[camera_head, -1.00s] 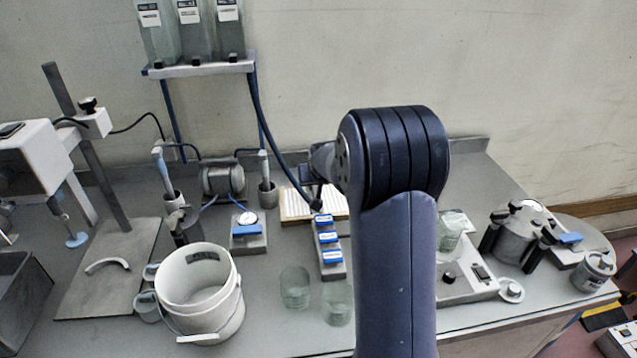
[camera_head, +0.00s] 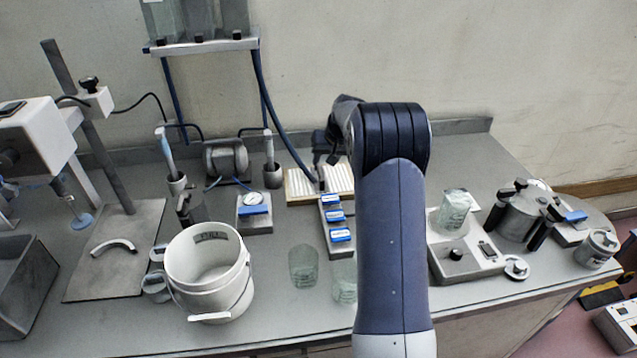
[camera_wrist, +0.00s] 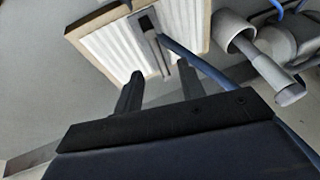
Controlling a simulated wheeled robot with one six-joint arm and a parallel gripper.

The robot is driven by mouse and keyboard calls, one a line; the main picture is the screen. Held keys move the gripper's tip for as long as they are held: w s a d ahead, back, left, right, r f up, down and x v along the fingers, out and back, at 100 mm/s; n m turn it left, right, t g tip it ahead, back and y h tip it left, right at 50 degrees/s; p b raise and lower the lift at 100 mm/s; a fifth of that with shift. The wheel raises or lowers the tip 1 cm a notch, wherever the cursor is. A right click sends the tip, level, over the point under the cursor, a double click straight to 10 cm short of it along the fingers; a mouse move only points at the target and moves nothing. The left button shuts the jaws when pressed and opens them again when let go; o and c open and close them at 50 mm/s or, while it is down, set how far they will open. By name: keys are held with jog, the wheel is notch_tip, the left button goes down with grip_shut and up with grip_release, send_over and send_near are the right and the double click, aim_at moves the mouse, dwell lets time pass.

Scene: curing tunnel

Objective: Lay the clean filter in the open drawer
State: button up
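The filter, a white pleated panel in a pale wooden frame (camera_head: 300,187), lies flat at the back of the bench. It fills the top of the wrist view (camera_wrist: 115,45). A grey part (camera_wrist: 158,50) is at the filter's middle, beside a blue hose (camera_wrist: 200,66); I cannot tell whether it belongs to the filter. My gripper (camera_wrist: 162,82) is open and empty, its fingers apart and pointing toward the filter's near edge. In the head view my gripper (camera_head: 325,150) is over the filter, partly hidden by my arm. I cannot make out an open drawer.
A white bucket (camera_head: 208,275), glass beakers (camera_head: 303,265) and a block with blue-topped pieces (camera_head: 341,250) stand in front of the filter. Grey holders (camera_head: 270,178) stand left of it. A grey open box (camera_head: 22,285) is at the left edge; a lidded pot (camera_head: 517,218) stands right.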

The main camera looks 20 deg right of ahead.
aim_at(320, 172)
jog(key=shift+p+x, duration=1)
jog(key=shift+x, duration=2.5)
jog(key=shift+d, duration=0.15)
jog(key=shift+c, duration=0.6)
grip_shut()
